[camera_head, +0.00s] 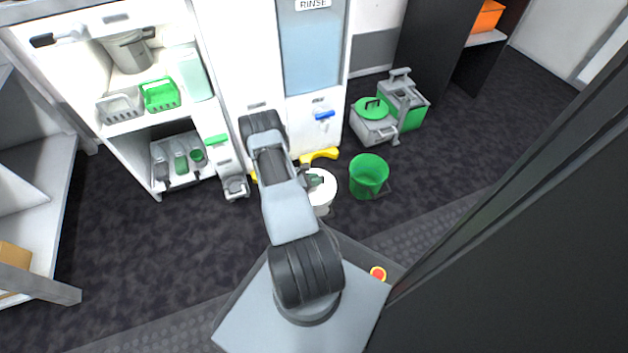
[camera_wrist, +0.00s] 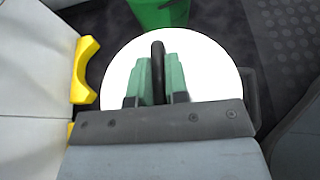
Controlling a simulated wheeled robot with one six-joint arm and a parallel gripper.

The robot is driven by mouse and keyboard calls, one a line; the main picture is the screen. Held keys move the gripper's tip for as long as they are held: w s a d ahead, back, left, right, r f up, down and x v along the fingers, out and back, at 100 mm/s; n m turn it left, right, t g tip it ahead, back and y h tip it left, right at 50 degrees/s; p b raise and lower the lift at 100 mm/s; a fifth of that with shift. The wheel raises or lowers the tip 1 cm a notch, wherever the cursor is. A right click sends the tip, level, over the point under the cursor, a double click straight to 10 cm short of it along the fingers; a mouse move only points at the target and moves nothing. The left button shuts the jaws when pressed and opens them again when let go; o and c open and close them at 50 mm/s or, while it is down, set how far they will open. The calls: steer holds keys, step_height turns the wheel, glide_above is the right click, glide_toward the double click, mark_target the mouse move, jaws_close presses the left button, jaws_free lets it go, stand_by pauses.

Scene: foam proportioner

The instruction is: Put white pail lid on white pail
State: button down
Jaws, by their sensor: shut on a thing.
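The white pail lid (camera_wrist: 215,65) is a round white disc with a dark upright handle (camera_wrist: 158,72) in the wrist view. My gripper (camera_wrist: 158,80) is shut on that handle, with a green finger on each side. In the head view my gripper (camera_head: 313,180) is at the lid (camera_head: 325,186), partly hidden by my arm. The white pail (camera_head: 322,210) shows just below the lid in the head view. The lid covers its opening from above. I cannot tell whether the lid touches the rim or is seated evenly.
A green bucket (camera_head: 369,177) stands close to the right of the pail. Yellow curved holders (camera_head: 319,155) stick out from the white cabinet behind. A grey container with a green lid (camera_head: 374,108) stands farther back. Dark floor is free on the right.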

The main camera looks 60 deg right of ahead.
steer(key=shift+f, duration=0.55)
steer(key=c, duration=1.4)
jaws_free()
steer(key=shift+w+a+r, duration=0.1)
steer(key=p+v, duration=0.2)
steer(key=v, duration=0.8)
steer(key=shift+w+a+r, duration=0.2)
steer(key=shift+a, duration=0.05)
